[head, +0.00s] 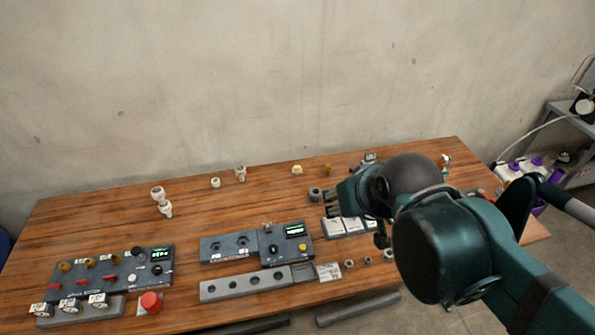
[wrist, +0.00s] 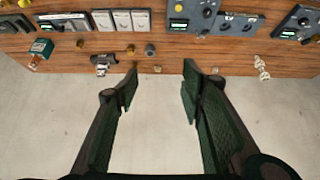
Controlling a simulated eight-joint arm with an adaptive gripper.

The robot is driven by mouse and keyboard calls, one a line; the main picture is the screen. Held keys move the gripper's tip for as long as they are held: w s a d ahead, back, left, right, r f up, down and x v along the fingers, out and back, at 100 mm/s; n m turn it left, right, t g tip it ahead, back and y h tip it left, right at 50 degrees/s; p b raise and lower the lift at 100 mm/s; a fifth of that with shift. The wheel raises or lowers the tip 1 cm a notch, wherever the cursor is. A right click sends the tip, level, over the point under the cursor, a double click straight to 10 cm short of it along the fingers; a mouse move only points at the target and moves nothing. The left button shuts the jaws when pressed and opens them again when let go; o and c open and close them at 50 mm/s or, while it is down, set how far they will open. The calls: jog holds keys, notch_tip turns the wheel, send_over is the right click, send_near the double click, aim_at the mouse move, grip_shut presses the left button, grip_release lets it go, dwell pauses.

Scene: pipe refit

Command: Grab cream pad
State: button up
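The cream pad (head: 297,169) is a small pale block near the back edge of the wooden table, close to the wall. In the wrist view the small cream piece (wrist: 157,69) shows at the table edge, in the gap between my fingertips. My gripper (wrist: 160,76) is open with nothing between its fingers. In the head view my gripper (head: 333,203) is over the table, right of and nearer than the pad, partly hidden by my arm. The pad appears apart from both fingers.
A brass piece (head: 327,169) stands right of the pad and a dark ring (head: 315,194) lies in front. White fittings (head: 240,173) stand to the left. Control panels (head: 290,245) and a grey holed block (head: 245,285) fill the front. The wall is close behind the table.

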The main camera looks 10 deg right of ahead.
dwell(0.3)
jog(key=m+g+h+b, duration=0.2)
jog(key=m+g+b, duration=0.35)
jog(key=m, duration=1.45)
send_over(295, 166)
jog(key=p, duration=0.1)
jog(key=shift+g, duration=0.95)
notch_tip(295, 166, down, 31)
jog(key=shift+f, duration=0.1)
jog(key=shift+w+f, duration=0.1)
jog(key=shift+f, duration=0.35)
jog(key=shift+f, duration=0.1)
